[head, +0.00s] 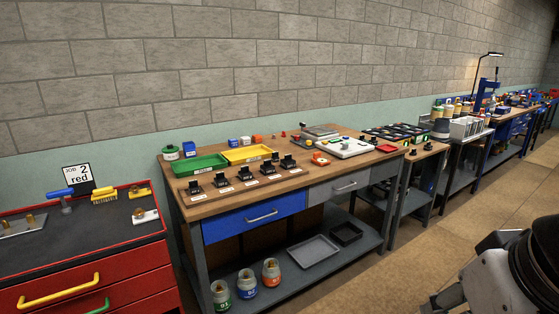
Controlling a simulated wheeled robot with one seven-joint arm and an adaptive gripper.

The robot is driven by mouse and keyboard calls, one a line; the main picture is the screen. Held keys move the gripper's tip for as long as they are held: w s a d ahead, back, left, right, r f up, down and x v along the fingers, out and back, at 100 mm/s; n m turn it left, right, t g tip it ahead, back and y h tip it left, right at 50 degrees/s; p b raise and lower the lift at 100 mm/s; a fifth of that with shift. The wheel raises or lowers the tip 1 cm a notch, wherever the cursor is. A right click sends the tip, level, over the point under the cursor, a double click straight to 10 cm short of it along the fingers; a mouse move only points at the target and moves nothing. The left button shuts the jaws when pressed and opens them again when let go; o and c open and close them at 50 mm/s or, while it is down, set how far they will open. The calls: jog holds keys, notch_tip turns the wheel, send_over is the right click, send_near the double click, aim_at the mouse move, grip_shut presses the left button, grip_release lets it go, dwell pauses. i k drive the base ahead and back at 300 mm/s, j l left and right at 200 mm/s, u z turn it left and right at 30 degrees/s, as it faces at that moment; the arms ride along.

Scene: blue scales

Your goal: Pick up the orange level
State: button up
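I cannot make out an orange level for certain. My arm shows at the lower right corner, well away from the bench. A dark part at its end (444,299) is partly cut off by the frame edge, and I cannot see whether the fingers are open or shut.
A green tray (200,164), a yellow tray (247,154) and several black holders fill the bench's left half. A red cabinet (100,273) stands left; its top holds a blue-handled tool and yellow-topped items. More benches run right along the wall. The floor (420,249) in front is clear.

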aim_at(320, 162)
jog(key=i+l+u, duration=0.35)
jog(key=i, duration=0.2)
jog(key=i+l+u, duration=0.35)
jog(key=i+l, duration=0.15)
jog(key=i+l+u, duration=0.4)
jog(key=l, duration=0.4)
jog(key=i+l, duration=0.2)
jog(key=l, duration=0.2)
jog(key=i+l, duration=0.25)
jog(key=l, duration=0.15)
jog(key=i+l, duration=0.2)
jog(key=l, duration=0.2)
jog(key=i+l, duration=0.25)
jog(key=l, duration=0.15)
jog(key=i+l, duration=0.2)
jog(key=l, duration=0.2)
jog(key=u, duration=0.05)
